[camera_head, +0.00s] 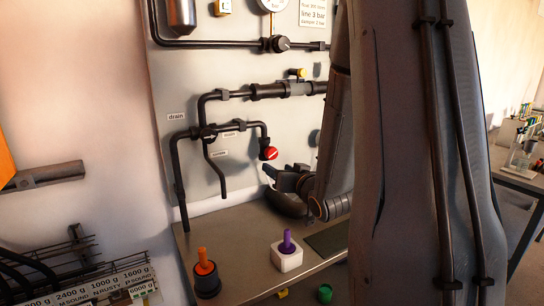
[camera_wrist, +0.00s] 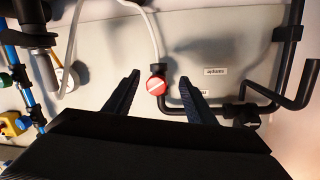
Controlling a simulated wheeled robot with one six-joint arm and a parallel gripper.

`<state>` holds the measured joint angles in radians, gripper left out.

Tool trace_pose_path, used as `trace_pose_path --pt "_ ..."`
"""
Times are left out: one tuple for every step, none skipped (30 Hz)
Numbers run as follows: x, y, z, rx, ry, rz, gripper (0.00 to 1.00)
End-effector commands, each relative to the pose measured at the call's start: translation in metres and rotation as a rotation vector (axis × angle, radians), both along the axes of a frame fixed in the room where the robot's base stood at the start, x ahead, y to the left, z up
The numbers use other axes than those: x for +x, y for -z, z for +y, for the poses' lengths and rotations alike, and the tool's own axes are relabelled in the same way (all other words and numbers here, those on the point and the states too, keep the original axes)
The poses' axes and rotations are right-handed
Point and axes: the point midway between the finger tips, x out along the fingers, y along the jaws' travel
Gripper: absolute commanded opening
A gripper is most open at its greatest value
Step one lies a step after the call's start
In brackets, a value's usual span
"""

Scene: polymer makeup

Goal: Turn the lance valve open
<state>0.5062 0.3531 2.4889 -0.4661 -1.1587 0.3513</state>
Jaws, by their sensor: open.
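A round red valve knob (camera_head: 269,153) with a white stripe sits at the end of a black pipe on the panel. In the wrist view the red knob (camera_wrist: 156,87) appears between my two fingertips, its stripe slightly slanted. No label naming the lance is readable, so I cannot tell for sure that this is the lance valve. My gripper (camera_head: 270,178) is open and empty, just below and right of the knob in the head view. Its fingers (camera_wrist: 159,79) also show in the wrist view, apart from each other; contact with the knob is not visible.
Black pipes (camera_head: 195,165) and small labels cover the panel around the knob. Below, the bench (camera_head: 225,232) holds an orange-handled piece (camera_head: 205,262) and a white block with a purple handle (camera_head: 287,257). A pale hose (camera_wrist: 153,35) runs near the knob. My arm hides the panel's right side.

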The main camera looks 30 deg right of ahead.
Motion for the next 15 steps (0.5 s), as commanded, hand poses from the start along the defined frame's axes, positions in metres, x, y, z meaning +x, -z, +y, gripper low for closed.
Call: trace_pose_path --pt "-0.001 -0.006 -0.006 0.009 -0.002 -0.045 0.50" --pt "-0.001 -0.010 -0.008 0.012 -0.004 -0.069 0.50" --pt "-0.002 -0.014 -0.010 0.018 -0.008 -0.095 0.50" --pt "-0.002 -0.017 -0.010 0.021 -0.010 -0.110 0.50" --pt "-0.002 -0.019 -0.011 0.024 -0.013 -0.123 0.50" --pt "-0.002 -0.021 -0.011 0.026 -0.015 -0.134 0.50" --pt "0.000 -0.023 -0.012 0.027 -0.017 -0.140 0.50" --pt "0.001 -0.024 -0.012 0.028 -0.018 -0.144 0.50" --pt "0.005 -0.024 -0.012 0.028 -0.018 -0.146 0.50" --pt "0.009 -0.024 -0.012 0.028 -0.019 -0.147 0.50" --pt "0.013 -0.024 -0.012 0.028 -0.019 -0.146 0.50" --pt "0.019 -0.024 -0.012 0.028 -0.019 -0.145 0.50" --pt "0.024 -0.025 -0.012 0.028 -0.020 -0.145 0.50" --pt "0.028 -0.024 -0.012 0.028 -0.020 -0.144 0.50" --pt "0.035 -0.025 -0.013 0.027 -0.020 -0.145 0.50"
